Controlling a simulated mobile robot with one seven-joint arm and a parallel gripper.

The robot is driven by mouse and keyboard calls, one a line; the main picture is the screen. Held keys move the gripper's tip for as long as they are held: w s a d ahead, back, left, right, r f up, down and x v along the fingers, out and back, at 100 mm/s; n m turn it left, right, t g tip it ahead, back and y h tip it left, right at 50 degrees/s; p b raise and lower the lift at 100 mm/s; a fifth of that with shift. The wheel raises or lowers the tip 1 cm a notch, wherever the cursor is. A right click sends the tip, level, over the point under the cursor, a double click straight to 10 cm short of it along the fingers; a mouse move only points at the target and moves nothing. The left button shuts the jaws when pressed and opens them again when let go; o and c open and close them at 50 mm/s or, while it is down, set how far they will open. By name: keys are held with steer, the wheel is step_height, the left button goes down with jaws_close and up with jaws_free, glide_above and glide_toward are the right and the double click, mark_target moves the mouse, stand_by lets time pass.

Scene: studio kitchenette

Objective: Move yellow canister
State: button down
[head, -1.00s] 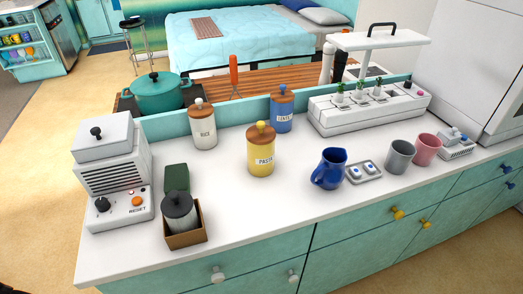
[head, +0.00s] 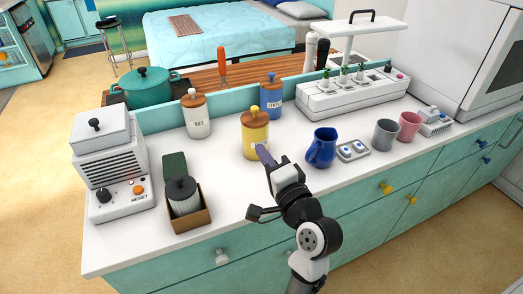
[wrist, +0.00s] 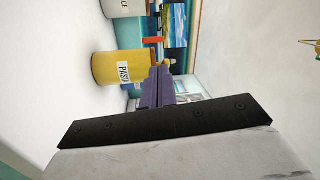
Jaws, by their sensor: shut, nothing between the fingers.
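The yellow canister (head: 254,137), with a wooden lid and a pasta label, stands upright on the white counter, left of the blue pitcher. It also shows sideways in the wrist view (wrist: 108,69). My gripper (head: 264,154) is at the front right of the canister, its purple fingers shut and empty. In the head view the fingertips overlap the canister's lower right front. In the wrist view the purple fingers (wrist: 158,88) appear beside the canister. I cannot tell whether they touch it.
A white rice canister (head: 195,116) and a blue canister (head: 269,99) stand behind. The blue pitcher (head: 321,148) and a small switch panel (head: 353,151) are to the right. A brown box (head: 190,219) holds a grey jar at left.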

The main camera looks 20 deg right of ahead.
steer(key=s+d+f+m+g+h, duration=0.1)
steer(key=s+d+f+m, duration=0.25)
steer(key=s, duration=0.25)
steer(key=p, duration=0.3)
glide_toward(261, 139)
steer(key=shift+n, duration=0.35)
steer(key=w, duration=0.5)
steer(key=shift+w+a+r, duration=0.1)
steer(key=shift+w+a, duration=0.05)
steer(key=shift+a, duration=0.05)
steer(key=shift+w, duration=0.75)
steer(key=shift+p, duration=0.3)
steer(key=w, duration=0.5)
steer(key=w+p, duration=0.1)
steer(key=w, duration=0.4)
steer(key=shift+a, duration=0.25)
steer(key=shift+s, duration=0.1)
steer(key=shift+s, duration=0.1)
